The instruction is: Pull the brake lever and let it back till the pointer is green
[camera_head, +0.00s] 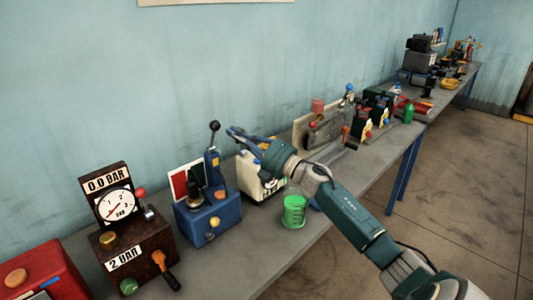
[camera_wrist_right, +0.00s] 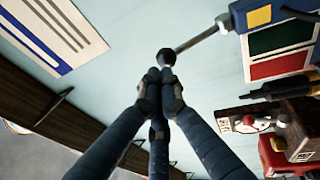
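The brake lever is a thin rod with a black ball knob (camera_head: 214,126), standing up from the blue box (camera_head: 222,218). In the right wrist view the ball knob (camera_wrist_right: 167,57) lies just beyond my fingertips, with its rod running to the upper right. My right gripper (camera_head: 231,132) has its fingers together, just right of the knob in the head view. The fingers (camera_wrist_right: 155,76) meet at their tips and do not wrap the knob; contact is unclear. A red and green panel (camera_head: 179,186) stands behind a black part on the box. Which colour the pointer marks is unclear. My left gripper is not in view.
A brown gauge box (camera_head: 138,238) stands left of the blue box, and a red box (camera_head: 62,278) stands further left. A green beaker (camera_head: 294,211) and a cream-coloured device (camera_head: 252,178) are on the right, near my forearm. More equipment lines the bench beyond.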

